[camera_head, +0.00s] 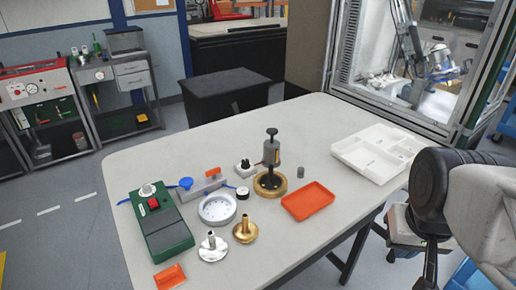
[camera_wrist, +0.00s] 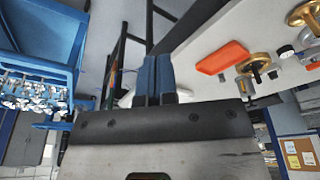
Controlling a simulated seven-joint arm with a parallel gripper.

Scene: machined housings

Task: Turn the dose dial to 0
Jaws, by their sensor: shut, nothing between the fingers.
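No marked dose dial or 0 can be read in either view. In the head view, a green box (camera_head: 163,228) at the table's left carries a round silver knob (camera_head: 147,190) and a red block. A small pale box with a black knob (camera_head: 245,163) stands behind the middle of the table, and a small white-faced round dial (camera_head: 242,192) sits in front of it. I cannot tell which one is the dose dial. My gripper (camera_wrist: 158,60) shows in the wrist view with its blue fingers together, empty and apart from the table's objects.
A grey press (camera_head: 271,152) stands on a brass ring mid-table. Near it are an orange tray (camera_head: 308,201), a white round dish (camera_head: 217,208), and brass (camera_head: 245,232) and silver (camera_head: 212,248) stemmed parts. A white compartment tray (camera_head: 379,152) lies right. The table's front right is clear.

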